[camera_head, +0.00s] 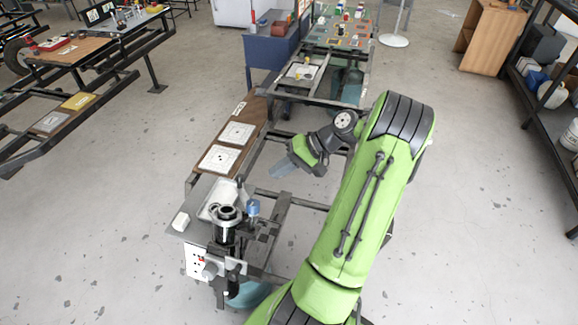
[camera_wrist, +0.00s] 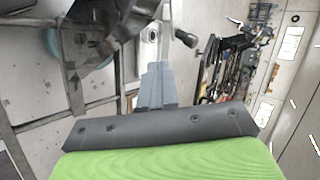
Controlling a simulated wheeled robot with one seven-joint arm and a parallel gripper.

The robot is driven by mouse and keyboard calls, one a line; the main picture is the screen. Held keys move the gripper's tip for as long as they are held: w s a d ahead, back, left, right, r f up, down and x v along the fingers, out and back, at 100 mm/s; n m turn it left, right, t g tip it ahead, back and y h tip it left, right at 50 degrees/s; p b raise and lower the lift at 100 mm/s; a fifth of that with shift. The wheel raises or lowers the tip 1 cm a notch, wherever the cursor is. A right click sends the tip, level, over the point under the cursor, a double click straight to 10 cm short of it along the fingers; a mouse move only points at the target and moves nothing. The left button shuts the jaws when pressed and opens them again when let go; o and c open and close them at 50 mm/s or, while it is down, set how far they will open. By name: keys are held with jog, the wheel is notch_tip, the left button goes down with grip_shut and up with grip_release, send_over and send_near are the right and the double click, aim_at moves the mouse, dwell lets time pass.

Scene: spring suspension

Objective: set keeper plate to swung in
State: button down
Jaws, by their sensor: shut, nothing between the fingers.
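The spring suspension unit (camera_head: 226,222) stands upright at the front end of the near bench, a dark cylinder with a ring on top. A blue-topped post (camera_head: 253,208) and dark bracket parts (camera_head: 262,228) sit just to its right. I cannot tell for sure which part is the keeper plate or how it is turned. My gripper (camera_head: 283,167) is shut and empty, above and to the right of the unit, apart from it. In the wrist view, my grey fingers (camera_wrist: 155,85) are together, with a dark mechanism (camera_wrist: 105,25) and a black-knobbed lever (camera_wrist: 185,38) beyond them.
Two white marked plates (camera_head: 228,145) lie on the brown board behind the unit. An open metal frame (camera_head: 300,202) runs under and right of the unit. A blue cabinet (camera_head: 270,50) stands farther back. Open floor (camera_head: 470,200) lies to the right.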

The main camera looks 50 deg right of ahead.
aim_at(246, 194)
jog(key=w+a+f+b, duration=0.1)
jog(key=w+a, duration=0.3)
jog(key=shift+w+a+f, duration=0.15)
jog(key=shift+w+a, duration=0.1)
jog(key=shift+w, duration=0.05)
jog(key=shift+a, duration=0.1)
